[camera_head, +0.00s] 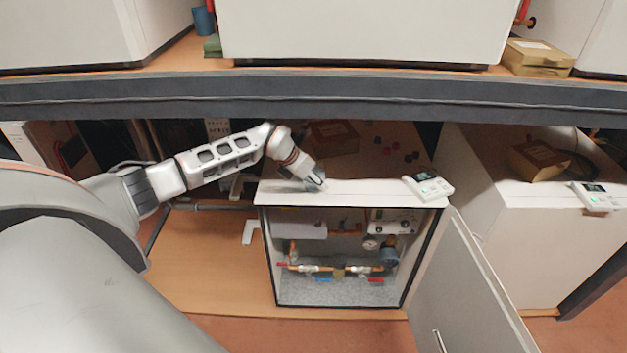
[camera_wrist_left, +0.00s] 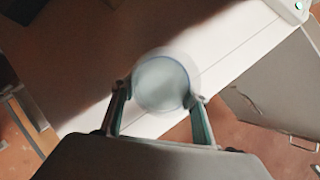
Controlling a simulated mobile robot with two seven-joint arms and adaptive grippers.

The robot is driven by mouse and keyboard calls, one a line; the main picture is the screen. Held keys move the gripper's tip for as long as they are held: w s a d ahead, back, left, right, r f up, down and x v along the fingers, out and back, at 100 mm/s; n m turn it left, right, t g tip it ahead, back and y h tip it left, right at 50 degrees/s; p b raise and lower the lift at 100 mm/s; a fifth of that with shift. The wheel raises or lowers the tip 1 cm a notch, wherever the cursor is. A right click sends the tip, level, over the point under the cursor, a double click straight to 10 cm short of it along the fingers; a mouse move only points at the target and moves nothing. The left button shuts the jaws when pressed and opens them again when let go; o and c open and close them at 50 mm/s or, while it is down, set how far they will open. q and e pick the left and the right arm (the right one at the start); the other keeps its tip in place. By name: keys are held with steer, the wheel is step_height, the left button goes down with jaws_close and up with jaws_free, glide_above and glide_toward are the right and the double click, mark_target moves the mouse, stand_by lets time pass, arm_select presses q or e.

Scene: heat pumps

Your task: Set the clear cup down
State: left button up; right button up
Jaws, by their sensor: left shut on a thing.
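The clear cup (camera_wrist_left: 162,82) is a round, see-through shape between the fingertips of my left gripper (camera_wrist_left: 160,100) in the left wrist view. The gripper is shut on it, one finger on each side. In the head view my left gripper (camera_head: 314,181) is over the white top of the open cabinet (camera_head: 355,194), near its left part. The cup is hard to make out there. I cannot tell whether the cup touches the top. My right gripper is in neither view.
A white control unit (camera_head: 428,186) lies at the top's right end. The cabinet's door (camera_head: 464,290) hangs open at the right, showing pipes and valves (camera_head: 338,268). A dark shelf edge (camera_head: 320,98) runs above. Cardboard boxes (camera_head: 334,136) sit behind. The top's middle is clear.

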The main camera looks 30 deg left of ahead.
arm_select(q)
steer(key=o, duration=1.4)
steer(key=shift+c, duration=0.2)
